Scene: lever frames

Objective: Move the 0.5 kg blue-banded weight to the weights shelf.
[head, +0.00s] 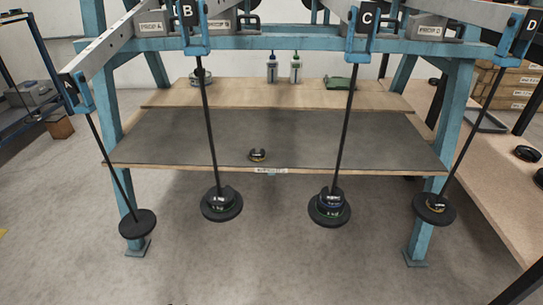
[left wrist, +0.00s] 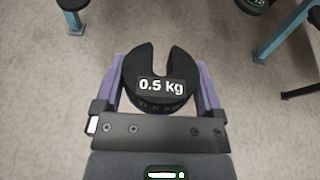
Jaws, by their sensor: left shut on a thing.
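In the left wrist view, my left gripper (left wrist: 160,65) is shut on a black slotted weight (left wrist: 160,88) labelled 0.5 kg. Its purple fingers press on the weight's two sides, and the slot faces away from the palm. No blue band shows on the visible part of this weight. In the head view, a grey-topped shelf (head: 310,135) spans the blue frame, with a small label on its front edge too small to read surely. One small dark weight with a yellowish band (head: 257,155) lies near its front edge. Neither gripper shows in the head view.
Several rods with black discs hang from levers: B (head: 221,203), C (head: 329,207), D (head: 434,208) and one at the left (head: 137,223). B, C and D carry weights. Bottles (head: 272,67) stand at the back. A wooden table (head: 490,175) is at the right. Much of the grey shelf is free.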

